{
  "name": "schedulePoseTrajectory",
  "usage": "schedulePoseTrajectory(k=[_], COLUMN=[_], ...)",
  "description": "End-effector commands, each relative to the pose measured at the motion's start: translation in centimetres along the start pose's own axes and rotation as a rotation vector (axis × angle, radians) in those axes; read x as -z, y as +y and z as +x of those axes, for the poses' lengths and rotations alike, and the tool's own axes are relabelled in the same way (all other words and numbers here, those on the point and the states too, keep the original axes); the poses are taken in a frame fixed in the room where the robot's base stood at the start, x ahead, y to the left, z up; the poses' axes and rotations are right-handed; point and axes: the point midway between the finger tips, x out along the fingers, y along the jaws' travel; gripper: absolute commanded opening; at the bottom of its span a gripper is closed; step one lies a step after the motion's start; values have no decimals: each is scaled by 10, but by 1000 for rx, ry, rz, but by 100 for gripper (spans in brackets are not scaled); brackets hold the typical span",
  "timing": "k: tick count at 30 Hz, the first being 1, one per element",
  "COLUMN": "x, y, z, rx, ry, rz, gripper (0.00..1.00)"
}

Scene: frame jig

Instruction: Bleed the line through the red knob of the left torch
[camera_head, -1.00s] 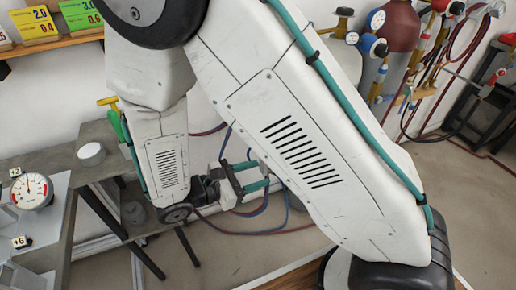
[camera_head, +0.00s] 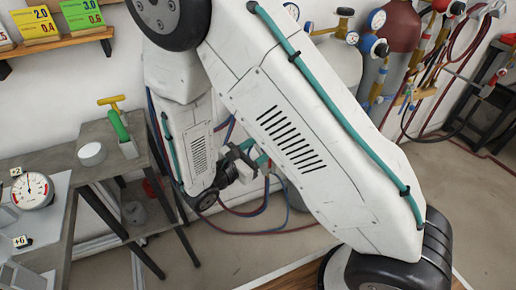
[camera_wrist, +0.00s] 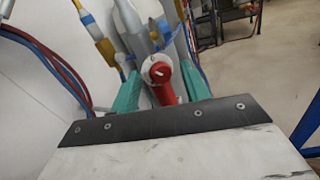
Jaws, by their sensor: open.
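My gripper (camera_head: 262,160) shows in the head view beyond my arm, low before the wall and hoses. In the wrist view its two green fingers (camera_wrist: 160,72) are apart. A red knob-like part (camera_wrist: 163,88) with a pale, marked round face lies in line with the gap between them. I cannot tell whether it is between the fingers or beyond them, nor which torch it belongs to. In the head view, torches with red and blue parts (camera_head: 435,42) hang at the right, away from my gripper. My arm hides part of the area around the gripper.
Red and blue hoses (camera_wrist: 62,68) run along the left of the wrist view. Gas cylinders (camera_head: 402,25) stand at the back. A grey bench (camera_head: 120,165) with a green-and-yellow tool (camera_head: 118,125) is on the left. Open floor (camera_head: 450,200) lies at right.

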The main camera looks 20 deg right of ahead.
Motion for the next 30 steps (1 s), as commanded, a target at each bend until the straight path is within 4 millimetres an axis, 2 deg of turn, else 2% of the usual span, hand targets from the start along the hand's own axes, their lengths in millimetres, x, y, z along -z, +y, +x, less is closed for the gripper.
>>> schedulePoseTrajectory(k=[6,11,30], x=[0,0,1], y=[0,0,0], z=[0,0,0], rx=[0,0,-4], ry=[0,0,-31], rz=[0,0,-67], gripper=[46,2,2])
